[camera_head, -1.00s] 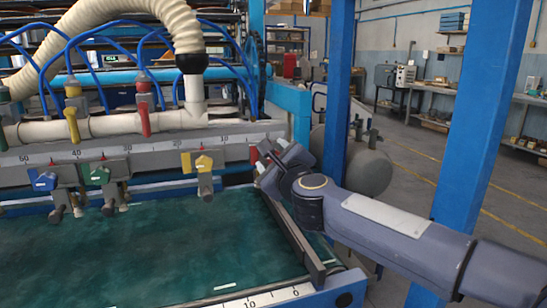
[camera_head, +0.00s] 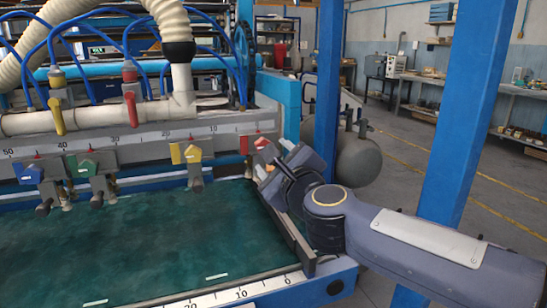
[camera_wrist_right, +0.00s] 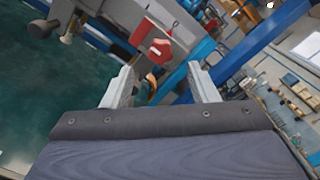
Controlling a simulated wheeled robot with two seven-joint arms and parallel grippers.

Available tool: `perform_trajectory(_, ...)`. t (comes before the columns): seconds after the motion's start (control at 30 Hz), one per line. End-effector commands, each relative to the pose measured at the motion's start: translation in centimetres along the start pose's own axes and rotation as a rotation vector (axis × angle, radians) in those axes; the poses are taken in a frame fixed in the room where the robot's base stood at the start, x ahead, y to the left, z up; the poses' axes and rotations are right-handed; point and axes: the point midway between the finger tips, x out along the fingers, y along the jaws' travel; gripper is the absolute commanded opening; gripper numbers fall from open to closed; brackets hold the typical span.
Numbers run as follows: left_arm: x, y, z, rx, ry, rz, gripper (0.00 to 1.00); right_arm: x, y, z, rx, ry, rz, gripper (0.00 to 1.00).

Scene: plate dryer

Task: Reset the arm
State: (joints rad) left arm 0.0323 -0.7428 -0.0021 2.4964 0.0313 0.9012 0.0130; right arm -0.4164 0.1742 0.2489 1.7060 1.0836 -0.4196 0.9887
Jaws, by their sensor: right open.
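My right arm reaches in from the right in the head view. Its gripper (camera_head: 264,160) is beside the red valve (camera_head: 258,143) at the right end of the scaled rail; the fingertips are hard to make out there. In the right wrist view the right gripper (camera_wrist_right: 163,85) is open with nothing between its fingers. The red valve (camera_wrist_right: 154,50) shows just beyond and above the fingers, apart from them. My left gripper is in neither view.
The green bed (camera_head: 150,240) lies below the rail, with a dark side bar (camera_head: 289,228) on its right. Yellow (camera_head: 187,153), green (camera_head: 90,165) and blue (camera_head: 28,173) valves hang along the rail. A blue post (camera_head: 328,80) and a grey tank (camera_head: 362,158) stand behind my arm.

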Motion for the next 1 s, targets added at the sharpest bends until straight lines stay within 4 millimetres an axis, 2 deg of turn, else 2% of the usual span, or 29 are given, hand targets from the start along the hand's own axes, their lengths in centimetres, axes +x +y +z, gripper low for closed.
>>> perform_trajectory(0.17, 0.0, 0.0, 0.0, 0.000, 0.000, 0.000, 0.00, -0.3, -0.2, -0.2, -0.023, -0.005, 0.003, 0.53)
perform_trajectory(0.27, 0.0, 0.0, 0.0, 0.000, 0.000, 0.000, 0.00, -1.9, -0.8, -1.1, -0.160, -0.034, 0.028, 0.53)
perform_trajectory(0.37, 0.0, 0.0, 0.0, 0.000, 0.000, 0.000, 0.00, -5.7, -0.8, -3.6, -0.449, -0.080, 0.102, 0.53)
perform_trajectory(0.43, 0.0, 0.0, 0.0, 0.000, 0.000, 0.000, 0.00, -9.6, 0.3, -6.7, -0.709, -0.105, 0.198, 0.53)
perform_trajectory(0.5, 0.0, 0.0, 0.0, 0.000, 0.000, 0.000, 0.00, -13.4, 2.1, -10.0, -0.938, -0.125, 0.317, 0.53)
perform_trajectory(0.6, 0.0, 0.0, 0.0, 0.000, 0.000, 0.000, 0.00, -18.5, 5.0, -14.4, -1.180, -0.151, 0.488, 0.53)
perform_trajectory(0.7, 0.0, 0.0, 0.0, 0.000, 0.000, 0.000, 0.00, -22.7, 7.5, -17.9, -1.339, -0.179, 0.639, 0.53)
perform_trajectory(0.8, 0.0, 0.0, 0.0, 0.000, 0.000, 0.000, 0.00, -26.2, 9.4, -20.6, -1.444, -0.205, 0.766, 0.53)
perform_trajectory(1.0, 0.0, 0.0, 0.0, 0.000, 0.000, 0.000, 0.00, -32.2, 12.8, -24.6, -1.573, -0.265, 0.988, 0.53)
